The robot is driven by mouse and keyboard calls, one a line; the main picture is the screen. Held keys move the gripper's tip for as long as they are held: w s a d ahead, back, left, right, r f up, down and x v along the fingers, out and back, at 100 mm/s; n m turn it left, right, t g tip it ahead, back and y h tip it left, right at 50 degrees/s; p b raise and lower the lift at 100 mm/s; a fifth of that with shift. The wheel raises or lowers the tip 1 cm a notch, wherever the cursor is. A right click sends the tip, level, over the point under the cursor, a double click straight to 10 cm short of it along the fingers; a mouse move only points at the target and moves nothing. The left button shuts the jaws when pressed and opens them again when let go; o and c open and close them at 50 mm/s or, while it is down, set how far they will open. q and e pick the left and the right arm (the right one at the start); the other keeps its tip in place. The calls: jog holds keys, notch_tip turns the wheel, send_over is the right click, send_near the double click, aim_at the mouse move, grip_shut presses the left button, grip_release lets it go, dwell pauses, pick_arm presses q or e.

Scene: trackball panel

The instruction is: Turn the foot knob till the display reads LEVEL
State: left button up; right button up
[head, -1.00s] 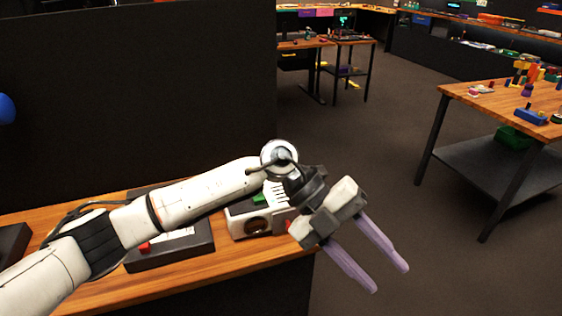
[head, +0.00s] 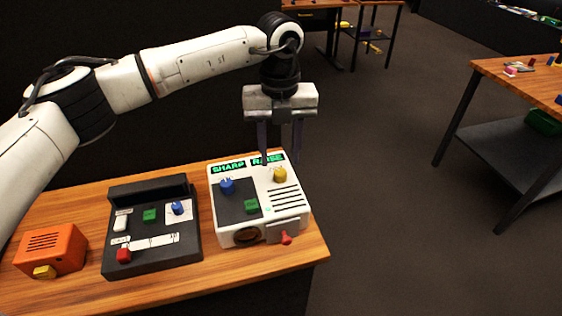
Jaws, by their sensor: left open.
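A white panel box (head: 258,222) stands on the wooden bench. Its two green displays read "SHARP" (head: 228,168) and, partly behind a finger, what looks like "RAISE" (head: 275,158). On top are a yellow knob (head: 280,175) below the right display, a blue knob (head: 227,186) and a green button (head: 251,206). A red knob (head: 286,238) sticks out of the front. No label shows which is the foot knob. My left gripper (head: 280,160) points down, open and empty, over the box's back right edge, just behind the yellow knob. My right gripper is out of view.
A black panel (head: 112,235) with a blue knob, green button and red button stands left of the white box. An orange box (head: 50,250) with a yellow knob is farther left. The bench (head: 318,248) ends just right of the white box.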

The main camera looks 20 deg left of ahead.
aim_at(280, 172)
pick_arm(q)
notch_tip(280, 172, down, 4)
jog(key=shift+r, duration=0.15)
jog(key=shift+f, duration=0.35)
grip_shut()
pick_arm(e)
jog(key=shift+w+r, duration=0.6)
